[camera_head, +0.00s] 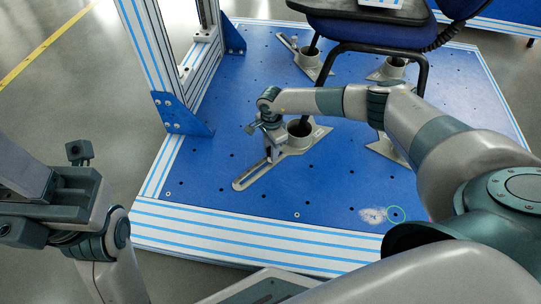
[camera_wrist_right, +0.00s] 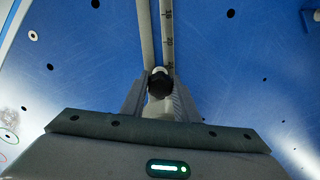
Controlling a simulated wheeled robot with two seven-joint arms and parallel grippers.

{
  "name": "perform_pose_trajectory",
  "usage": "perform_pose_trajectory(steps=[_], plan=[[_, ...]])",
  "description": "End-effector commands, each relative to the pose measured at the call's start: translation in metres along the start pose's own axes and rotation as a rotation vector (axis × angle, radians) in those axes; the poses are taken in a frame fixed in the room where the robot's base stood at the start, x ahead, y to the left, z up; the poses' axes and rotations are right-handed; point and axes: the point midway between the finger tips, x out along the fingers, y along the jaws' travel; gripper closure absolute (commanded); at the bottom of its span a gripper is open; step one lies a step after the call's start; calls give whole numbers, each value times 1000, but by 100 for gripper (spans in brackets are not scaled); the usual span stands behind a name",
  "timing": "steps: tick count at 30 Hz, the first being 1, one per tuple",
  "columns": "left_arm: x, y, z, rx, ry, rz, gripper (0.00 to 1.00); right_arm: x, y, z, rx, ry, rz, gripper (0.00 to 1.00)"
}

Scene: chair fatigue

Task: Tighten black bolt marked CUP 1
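A black bolt head (camera_wrist_right: 159,84) shows in the right wrist view, at the near end of a slotted grey metal bracket with scale marks (camera_wrist_right: 168,40). My right gripper (camera_wrist_right: 160,95) has one finger on each side of the bolt. The bolt about fills the gap, but I cannot tell whether the fingers press on it. In the head view my right gripper (camera_head: 268,140) is over the front-left cup bracket (camera_head: 250,178) and hides the bolt. No CUP 1 label is readable. My left gripper (camera_head: 60,195) is at the left, away from the brackets; its finger opening is unclear.
The blue perforated plate (camera_head: 210,185) carries several cup brackets, including one at the back (camera_head: 308,62), holding the legs of a blue chair (camera_head: 380,30). A striped frame post (camera_head: 160,50) stands at left. The plate's front is clear.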

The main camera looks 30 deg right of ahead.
Motion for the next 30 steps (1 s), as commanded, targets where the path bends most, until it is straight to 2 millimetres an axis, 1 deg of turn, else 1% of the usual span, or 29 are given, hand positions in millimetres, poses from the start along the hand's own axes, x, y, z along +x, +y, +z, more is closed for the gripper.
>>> perform_pose_trajectory(steps=[8, 11, 18, 22, 30], plan=[[3, 0, 0, 0, 0, 0, 69, -1, 0, 1, 26, -1, 0, 96], [8, 0, 1, 0, 0, 0, 69, -2, 0, 1, 79, -2, 0, 96], [22, -1, 2, 0, 0, 0, 69, -2, 1, 1, 263, -1, 1, 96], [26, -1, 3, 0, 0, 0, 69, -1, 0, 1, 332, -1, 0, 96], [25, -1, 3, 0, 0, 0, 69, 0, 0, 1, 352, -1, -1, 96]])
